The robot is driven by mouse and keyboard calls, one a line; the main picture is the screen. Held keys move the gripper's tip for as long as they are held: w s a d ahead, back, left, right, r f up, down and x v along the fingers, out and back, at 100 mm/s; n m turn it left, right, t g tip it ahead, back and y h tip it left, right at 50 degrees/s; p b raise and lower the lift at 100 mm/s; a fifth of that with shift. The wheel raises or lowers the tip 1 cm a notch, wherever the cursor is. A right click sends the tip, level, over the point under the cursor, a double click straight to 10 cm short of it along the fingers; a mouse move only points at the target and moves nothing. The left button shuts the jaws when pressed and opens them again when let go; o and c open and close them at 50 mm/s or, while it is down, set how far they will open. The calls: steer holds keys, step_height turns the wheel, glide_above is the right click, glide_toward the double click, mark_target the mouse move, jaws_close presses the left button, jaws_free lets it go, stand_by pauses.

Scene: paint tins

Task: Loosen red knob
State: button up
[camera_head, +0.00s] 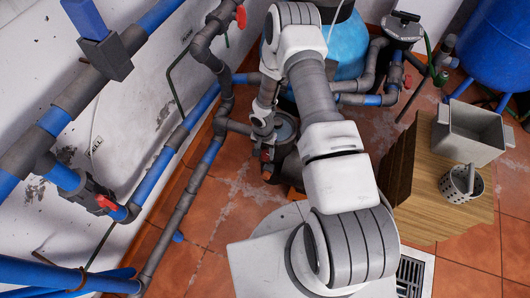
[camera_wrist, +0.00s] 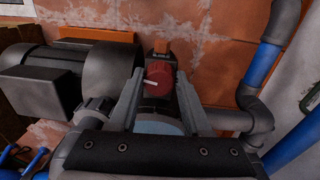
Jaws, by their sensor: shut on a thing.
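The red knob (camera_wrist: 159,72) shows in the middle of the wrist view, round, with a white pointer mark on its face. My gripper (camera_wrist: 159,80) has one finger on each side of the knob and is shut on it. The fingers reach up from the dark gripper body at the bottom of the picture. A pale blue surface shows below the knob, between the fingers. In the head view my arm reaches away over the floor, and I cannot clearly make out the fingers or their hold on the knob there.
A dark motor (camera_wrist: 42,83) lies left of the knob. Grey and blue pipes (camera_wrist: 257,72) run on the right. In the head view, other red handles sit on a wall pipe (camera_head: 106,203) and at the top (camera_head: 241,16). A wooden block (camera_head: 440,180) carries a grey bin (camera_head: 468,135) and a perforated cup (camera_head: 460,185).

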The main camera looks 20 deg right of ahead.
jaws_close()
steer(key=shift+n, duration=0.3)
steer(key=n+b, duration=0.1)
steer(key=n, duration=0.2)
steer(key=shift+n, duration=0.3)
steer(key=n+b, duration=0.1)
steer(key=n, duration=0.4)
steer(key=shift+d, duration=0.1)
steer(key=n, duration=0.5)
steer(key=shift+d+n+b, duration=0.1)
steer(key=shift+n+b, duration=0.25)
steer(key=shift+n, duration=0.05)
steer(key=n, duration=0.4)
steer(key=shift+n+t, duration=0.3)
steer(key=shift+n, duration=0.1)
